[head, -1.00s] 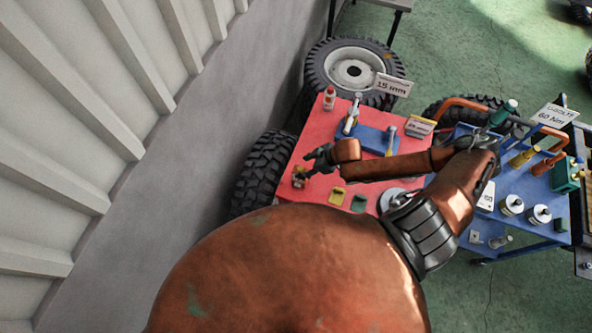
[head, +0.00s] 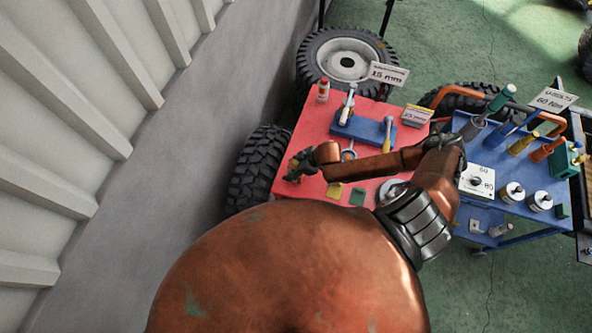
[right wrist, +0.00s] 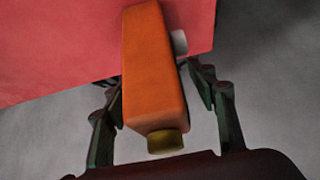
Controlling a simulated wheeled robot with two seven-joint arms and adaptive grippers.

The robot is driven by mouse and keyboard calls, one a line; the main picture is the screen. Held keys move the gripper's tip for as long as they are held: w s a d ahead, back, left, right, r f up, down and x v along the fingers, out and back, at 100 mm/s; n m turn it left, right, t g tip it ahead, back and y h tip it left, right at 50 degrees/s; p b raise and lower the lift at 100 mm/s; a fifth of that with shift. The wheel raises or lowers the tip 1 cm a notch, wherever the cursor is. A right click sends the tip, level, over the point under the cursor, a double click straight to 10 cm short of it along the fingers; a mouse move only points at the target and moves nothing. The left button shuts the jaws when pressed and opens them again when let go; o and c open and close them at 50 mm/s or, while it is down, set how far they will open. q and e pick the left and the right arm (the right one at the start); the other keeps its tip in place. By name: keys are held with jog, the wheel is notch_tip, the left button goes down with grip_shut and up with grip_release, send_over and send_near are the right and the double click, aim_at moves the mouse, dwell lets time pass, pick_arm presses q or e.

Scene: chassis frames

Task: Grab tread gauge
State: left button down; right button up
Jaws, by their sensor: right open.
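In the right wrist view an orange block-shaped tool (right wrist: 152,70) with a dull yellow end and a small pale part at its side lies between the fingers; it looks like the tread gauge. It reaches over the edge of the red table top. My right gripper (right wrist: 158,82) is open with a finger on each side of it, and I cannot tell whether they touch it. In the head view my right gripper (head: 291,174) is at the table's left edge and largely covers the tool. My left gripper is not in view.
The red table (head: 316,124) carries a blue holder (head: 362,129) with tools, a red-and-white bottle (head: 323,91), and yellow and green blocks. A blue cart (head: 503,168) with cans and tools stands at right. A tyre (head: 258,165) and wall (head: 150,150) flank the table's left.

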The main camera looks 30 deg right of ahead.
jog(key=shift+x, duration=0.8)
jog(key=shift+c, duration=0.4)
grip_shut()
jog(key=shift+r, duration=0.1)
